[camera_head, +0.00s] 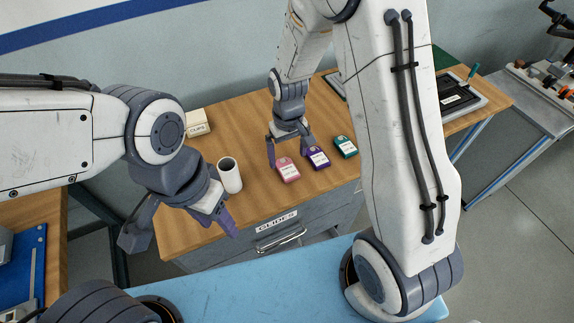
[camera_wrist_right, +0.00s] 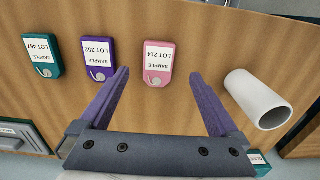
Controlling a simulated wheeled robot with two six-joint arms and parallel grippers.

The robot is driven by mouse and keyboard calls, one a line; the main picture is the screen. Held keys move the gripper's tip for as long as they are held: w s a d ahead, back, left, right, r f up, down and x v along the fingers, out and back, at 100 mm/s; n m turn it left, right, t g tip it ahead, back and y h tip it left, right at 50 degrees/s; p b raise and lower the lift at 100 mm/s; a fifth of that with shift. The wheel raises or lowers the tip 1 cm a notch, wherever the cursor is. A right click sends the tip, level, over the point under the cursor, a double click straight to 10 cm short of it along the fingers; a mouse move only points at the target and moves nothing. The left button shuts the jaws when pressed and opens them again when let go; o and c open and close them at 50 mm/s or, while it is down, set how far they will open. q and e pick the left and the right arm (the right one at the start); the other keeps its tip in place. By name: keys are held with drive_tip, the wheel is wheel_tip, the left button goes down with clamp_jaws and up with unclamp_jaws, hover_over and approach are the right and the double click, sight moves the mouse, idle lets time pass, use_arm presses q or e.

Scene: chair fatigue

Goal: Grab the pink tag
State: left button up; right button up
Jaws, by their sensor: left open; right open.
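The pink tag (camera_head: 287,169) lies flat on the wooden table near its front edge. In the right wrist view the pink tag (camera_wrist_right: 158,63) sits between and beyond the spread fingers, not touched. My right gripper (camera_head: 288,152) is open and empty, its fingers just behind the pink tag in the head view; it also shows in the right wrist view (camera_wrist_right: 160,88). My left gripper (camera_head: 190,233) is at the front left of the table, in front of the white cylinder, and looks empty.
A purple tag (camera_head: 317,158) and a teal tag (camera_head: 345,147) lie right of the pink one. A white cylinder (camera_head: 229,175) stands left of it. A drawer labelled "GLIDES" (camera_head: 280,231) is below the table edge.

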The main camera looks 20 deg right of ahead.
sight(288, 170)
wheel_tip(288, 170, down, 5)
drive_tip(key=shift+d+f+p, duration=0.15)
drive_tip(key=shift+p, duration=0.75)
drive_tip(key=shift+w+f, duration=0.1)
drive_tip(key=shift+f, duration=0.3)
drive_tip(key=c, duration=1.4)
